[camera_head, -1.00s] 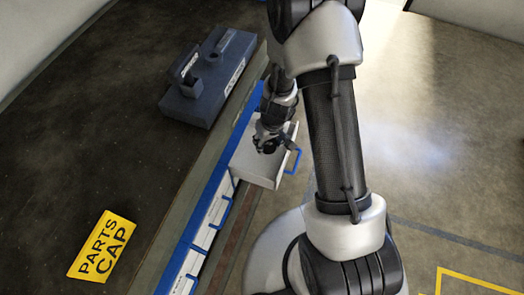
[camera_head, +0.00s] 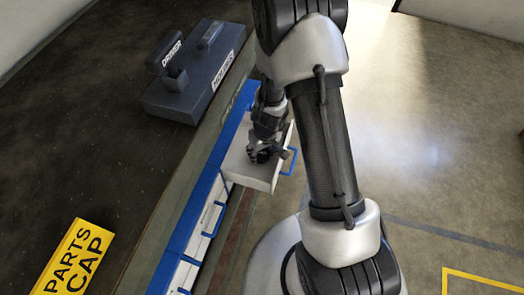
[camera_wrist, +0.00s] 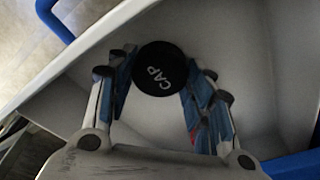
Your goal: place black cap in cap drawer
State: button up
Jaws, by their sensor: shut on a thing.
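The black cap (camera_wrist: 160,69), round and marked "CAP", is between the fingers of my gripper (camera_wrist: 158,88) in the wrist view. My gripper is shut on it, over the inside of an open light-grey drawer (camera_wrist: 258,60). In the head view my gripper (camera_head: 264,157) is at the open drawer (camera_head: 250,175), which is pulled out from a blue and white cabinet. The cap itself is hard to make out there. I cannot tell whether the cap touches the drawer floor.
The drawer's blue handle (camera_head: 289,161) sticks out on the right. Shut drawers with blue handles (camera_head: 213,219) line the cabinet front nearer to me.

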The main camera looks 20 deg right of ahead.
aim_at(264, 158)
jog(key=o, duration=0.9)
jog(key=shift+f, duration=0.15)
jog(key=r+p, duration=0.3)
jog(key=r, duration=0.1)
jog(key=s+r+p, duration=0.1)
jog(key=r+p, duration=0.2)
jog(key=r, duration=0.1)
jog(key=r+p, duration=0.3)
jog(key=r, duration=0.1)
jog(key=shift+s+d+r, duration=0.1)
jog(key=shift+s, duration=0.3)
